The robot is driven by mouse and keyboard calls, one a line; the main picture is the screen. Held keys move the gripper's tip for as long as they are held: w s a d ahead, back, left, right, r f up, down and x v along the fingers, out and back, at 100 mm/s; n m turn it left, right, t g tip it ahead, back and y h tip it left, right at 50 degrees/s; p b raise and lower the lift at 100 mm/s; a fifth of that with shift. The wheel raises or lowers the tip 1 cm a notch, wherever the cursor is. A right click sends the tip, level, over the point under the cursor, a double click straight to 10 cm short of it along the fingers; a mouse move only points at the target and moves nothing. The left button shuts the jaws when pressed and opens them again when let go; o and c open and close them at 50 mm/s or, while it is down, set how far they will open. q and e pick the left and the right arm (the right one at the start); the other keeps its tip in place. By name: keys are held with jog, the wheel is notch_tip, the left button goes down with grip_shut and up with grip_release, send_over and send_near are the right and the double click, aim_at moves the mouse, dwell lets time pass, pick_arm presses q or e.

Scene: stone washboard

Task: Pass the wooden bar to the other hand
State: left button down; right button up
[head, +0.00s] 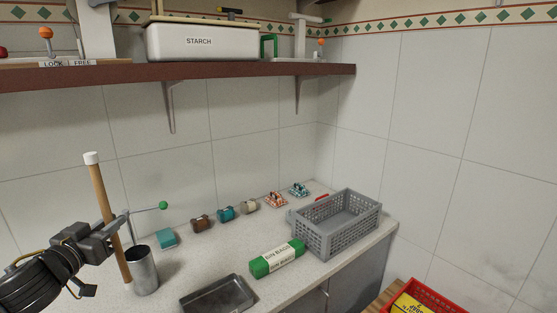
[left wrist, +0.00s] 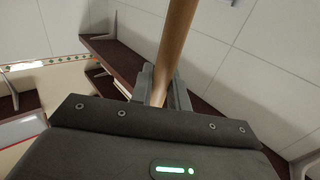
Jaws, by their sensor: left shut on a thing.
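The wooden bar (head: 104,205) is a long light-brown rod with a white cap on its upper end. It stands nearly upright, tilted slightly, at the left of the head view. My left gripper (head: 117,246) is shut on its lower part. In the left wrist view the bar (left wrist: 176,45) runs up from between the left gripper's fingers (left wrist: 160,95). The bar's lower end overlaps the left side of a metal cup (head: 144,271); I cannot tell whether they touch. My right gripper is not in view.
A thin lever with a green knob (head: 163,205) rises behind the cup. A dark tray (head: 218,296), a green-wrapped bundle (head: 277,258), a grey basket (head: 340,225) and several small blocks occupy the counter. A dark red shelf (head: 180,75) overhangs it, bearing a starch box (head: 200,43).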

pick_arm(q)
jog(key=s+d+f+m+h+b, duration=0.1)
jog(key=s+d+f+h+b, duration=0.1)
jog(key=s+d+f, duration=0.2)
jog(key=s+d+f+m+g+h+b, duration=0.1)
jog(key=s+d+f, duration=0.4)
jog(key=f, duration=0.6)
jog(key=s+d+f+m+g+h+b, duration=0.1)
jog(key=s+d+f+m+h+b, duration=0.1)
jog(key=s+d+f, duration=0.3)
jog(key=d+f+b, duration=0.1)
jog(key=d+f, duration=0.1)
jog(key=d, duration=0.1)
jog(key=shift+f+h, duration=0.3)
jog(key=shift+h, duration=0.1)
